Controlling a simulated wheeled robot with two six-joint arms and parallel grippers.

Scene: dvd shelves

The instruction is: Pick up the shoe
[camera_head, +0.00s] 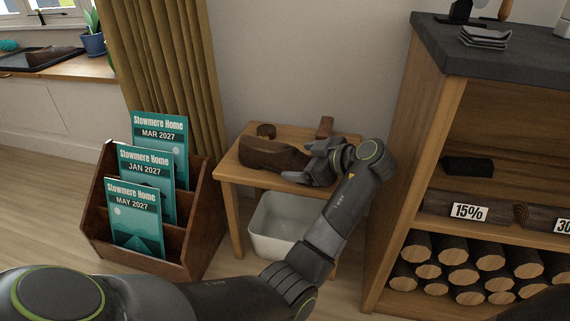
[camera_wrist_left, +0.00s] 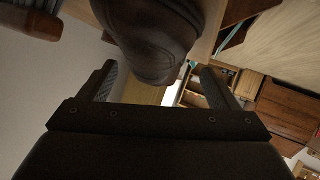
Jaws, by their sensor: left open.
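The brown leather shoe (camera_head: 272,155) lies on a small wooden table (camera_head: 232,172) in the head view. My left gripper (camera_head: 312,168) is over the table at the right end of the shoe and partly hides that end. In the left wrist view, the rounded end of the shoe (camera_wrist_left: 155,40) shows at the top middle, between and beyond the open fingers of my left gripper (camera_wrist_left: 157,72). The fingers are not closed on it. I cannot tell whether they touch it. My right gripper is not in view.
A white bin (camera_head: 284,228) is under the table. A magazine rack (camera_head: 190,240) stands left, and a log-filled shelf (camera_head: 408,190) stands close on the right.

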